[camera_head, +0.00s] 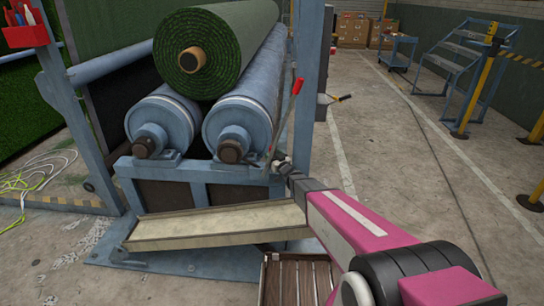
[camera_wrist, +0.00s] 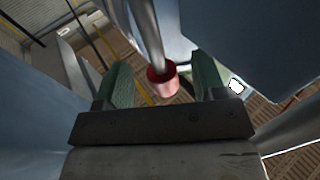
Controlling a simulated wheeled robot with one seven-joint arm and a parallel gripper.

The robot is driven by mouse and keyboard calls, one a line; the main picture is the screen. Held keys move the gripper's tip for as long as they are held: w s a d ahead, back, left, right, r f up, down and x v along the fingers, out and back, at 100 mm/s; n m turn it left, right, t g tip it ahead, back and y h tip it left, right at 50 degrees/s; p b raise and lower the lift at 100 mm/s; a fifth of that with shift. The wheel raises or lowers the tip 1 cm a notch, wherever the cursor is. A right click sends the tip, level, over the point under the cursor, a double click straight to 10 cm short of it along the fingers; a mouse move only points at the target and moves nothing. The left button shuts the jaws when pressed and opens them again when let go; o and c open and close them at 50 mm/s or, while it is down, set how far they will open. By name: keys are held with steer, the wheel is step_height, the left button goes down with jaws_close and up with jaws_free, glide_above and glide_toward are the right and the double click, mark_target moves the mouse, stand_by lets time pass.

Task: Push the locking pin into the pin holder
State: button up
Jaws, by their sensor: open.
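My gripper (camera_head: 281,163) is at the right front corner of the roller stand, close to the lower end of a lever with a red grip (camera_head: 297,87). In the wrist view my gripper (camera_wrist: 160,84) is open, with green pads on its two fingers. A grey rod with a red end (camera_wrist: 162,82) shows between the fingers, apart from both pads. I cannot tell whether this is the locking pin or part of the lever. The pin holder cannot be made out in either view.
A green turf roll (camera_head: 190,58) rests on two blue rollers (camera_head: 163,115). A blue upright post (camera_head: 306,80) stands close behind my gripper. A sloping tray (camera_head: 215,223) lies below. Open concrete floor (camera_head: 400,140) extends right, with a blue cart (camera_head: 398,50) and steps beyond.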

steer(key=x, duration=0.3)
steer(key=shift+w+a, duration=0.15)
steer(key=shift+w, duration=0.1)
jaws_close()
